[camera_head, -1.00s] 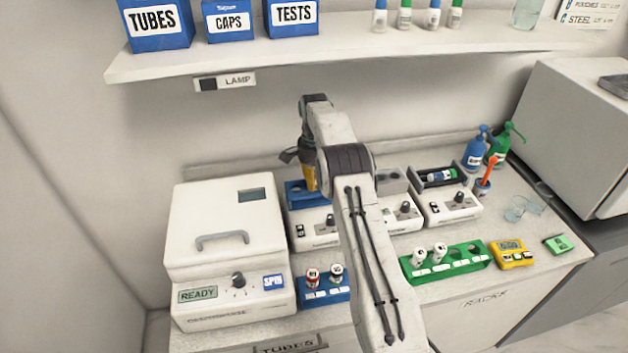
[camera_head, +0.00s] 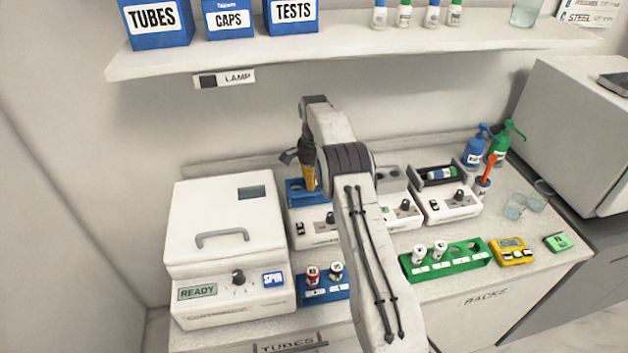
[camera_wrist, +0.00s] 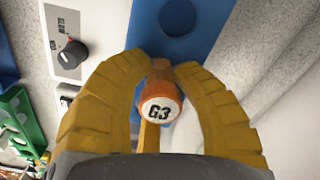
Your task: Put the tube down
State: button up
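The tube, marked G3 on its white cap top (camera_wrist: 160,110) with an orange side, is between the yellow fingers of my gripper (camera_wrist: 166,68) in the wrist view. The fingertips close in on its far part from both sides. Behind it is a blue block with a round dark hole (camera_wrist: 181,17). In the head view my gripper (camera_head: 309,180) points down at the blue block (camera_head: 295,190) on a white knobbed device (camera_head: 312,228). I cannot tell whether the tube's lower end is in a hole or above the block.
A white centrifuge (camera_head: 215,262) reading READY stands left. In front are a blue rack (camera_head: 322,290) with two tubes and a green rack (camera_head: 450,262) with two white-capped tubes. A yellow timer (camera_head: 513,251) and bottles stand right. A shelf (camera_head: 350,45) hangs above.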

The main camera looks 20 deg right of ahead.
jog(key=shift+o, duration=1.4)
jog(key=shift+s+f, duration=0.25)
jog(key=shift+f, duration=0.25)
jog(key=shift+r, duration=0.15)
jog(key=shift+w+r, duration=0.2)
jog(key=shift+r, duration=4.2)
